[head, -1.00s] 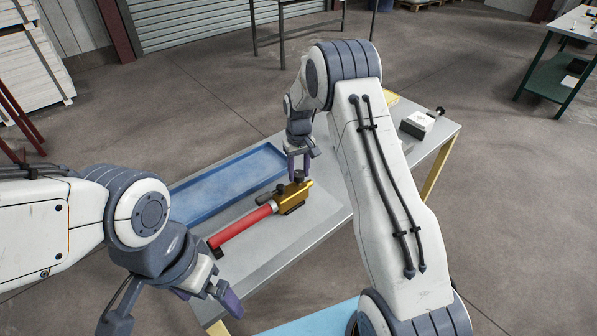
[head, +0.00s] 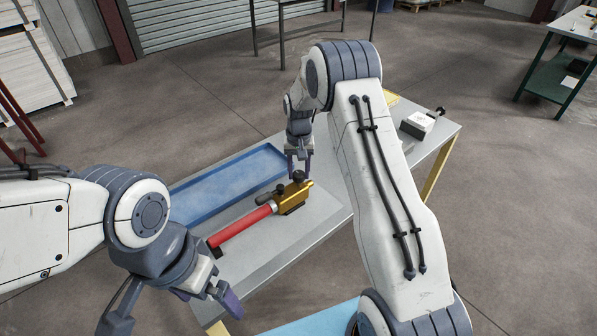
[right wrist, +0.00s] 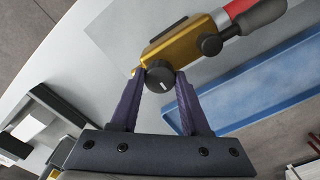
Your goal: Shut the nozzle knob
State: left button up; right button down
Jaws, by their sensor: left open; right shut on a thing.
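A gold nozzle block (head: 292,199) with a red tube (head: 240,228) lies on the grey table. Its round black nozzle knob (head: 298,176) is on top at the far end. A second black knob (right wrist: 210,44) sticks out of the block's side, outside the fingers. My left gripper (head: 175,307) is open and empty at the lower left, away from the nozzle.
A blue tray (head: 190,209) lies on the table close behind the nozzle. A small white and black box (head: 417,124) stands at the table's far right. The grey tabletop (head: 262,262) in front of the nozzle is clear.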

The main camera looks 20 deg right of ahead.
aim_at(299, 173)
jog(key=shift+c, duration=1.9)
grip_release()
notch_tip(299, 173, up, 10)
jog(key=b, duration=0.2)
jog(key=shift+r, duration=0.25)
